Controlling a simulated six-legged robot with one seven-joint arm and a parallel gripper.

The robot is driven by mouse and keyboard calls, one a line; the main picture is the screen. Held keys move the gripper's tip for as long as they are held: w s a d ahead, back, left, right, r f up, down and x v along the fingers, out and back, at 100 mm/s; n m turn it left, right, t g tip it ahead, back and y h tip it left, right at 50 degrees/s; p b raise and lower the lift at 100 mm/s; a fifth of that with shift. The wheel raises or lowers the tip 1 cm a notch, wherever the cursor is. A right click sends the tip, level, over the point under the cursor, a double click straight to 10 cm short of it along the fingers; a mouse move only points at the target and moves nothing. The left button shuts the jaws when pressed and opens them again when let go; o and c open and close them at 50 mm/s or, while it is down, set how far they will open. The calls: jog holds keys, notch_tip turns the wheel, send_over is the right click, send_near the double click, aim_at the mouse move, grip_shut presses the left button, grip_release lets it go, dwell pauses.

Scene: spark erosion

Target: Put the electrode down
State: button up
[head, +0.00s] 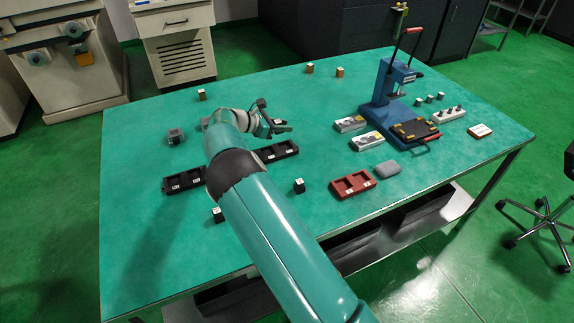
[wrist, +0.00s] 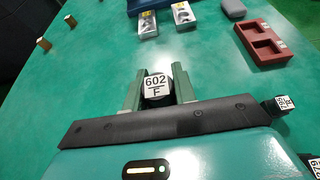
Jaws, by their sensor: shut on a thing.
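The electrode (wrist: 157,85) is a small dark block with a white top label reading "602 F" in the wrist view. My gripper (wrist: 156,88) is shut on it, with a green finger on each side. In the head view my gripper (head: 272,124) is over the left half of the green table (head: 250,225), behind a black pocketed rack (head: 278,152). The electrode cannot be told apart there. The height of the electrode above the table is hard to tell.
Black rack pockets (head: 184,180) also show left of my arm. Small labelled blocks stand at front (head: 299,186), left (head: 201,95) and back (head: 309,68).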

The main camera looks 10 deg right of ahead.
jog(key=s+f, duration=0.2)
jog(key=s, duration=0.3)
send_over(286, 172)
jog(key=f, duration=0.5)
jog(key=shift+w+f, duration=0.1)
jog(key=shift+w, duration=0.15)
jog(key=shift+s+f, duration=0.2)
jog(key=shift+f, duration=0.75)
jog(key=shift+s+f, duration=0.15)
jog(key=shift+f, duration=0.75)
jog(key=shift+f, duration=0.1)
jog(key=o, duration=1)
